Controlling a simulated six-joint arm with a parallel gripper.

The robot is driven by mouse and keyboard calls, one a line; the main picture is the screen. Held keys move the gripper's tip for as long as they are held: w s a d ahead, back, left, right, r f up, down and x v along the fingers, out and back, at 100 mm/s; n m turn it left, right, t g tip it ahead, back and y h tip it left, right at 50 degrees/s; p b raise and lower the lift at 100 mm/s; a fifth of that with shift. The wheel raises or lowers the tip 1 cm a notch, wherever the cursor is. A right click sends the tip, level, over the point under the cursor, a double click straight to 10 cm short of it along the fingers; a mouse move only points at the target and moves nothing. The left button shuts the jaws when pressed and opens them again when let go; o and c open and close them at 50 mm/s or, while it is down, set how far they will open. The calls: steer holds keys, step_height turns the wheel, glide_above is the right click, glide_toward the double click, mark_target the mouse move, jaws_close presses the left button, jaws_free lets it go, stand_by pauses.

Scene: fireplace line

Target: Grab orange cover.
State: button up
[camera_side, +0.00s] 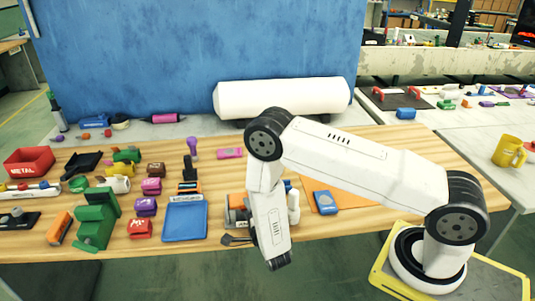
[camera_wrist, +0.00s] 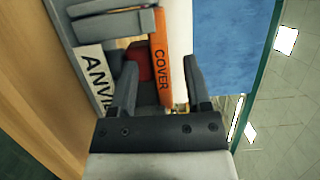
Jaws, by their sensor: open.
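The orange cover (camera_wrist: 159,70), a narrow upright strip lettered COVER, shows in the wrist view beside a white surface. My gripper (camera_wrist: 161,64) is open, with one dark finger on each side of the cover in that picture.
In the wrist view a grey part with a white ANVIL label (camera_wrist: 94,78) and a red block (camera_wrist: 138,66) crowd the left finger. In the side view a blue tray (camera_side: 185,222) lies left of my wrist, and a blue item (camera_side: 325,202) lies right. Several coloured blocks fill the table's left.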

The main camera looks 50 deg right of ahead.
steer(key=shift+w, duration=0.15)
stand_by(0.3)
steer(key=c, duration=0.8)
jaws_close()
step_height(320, 180, up, 10)
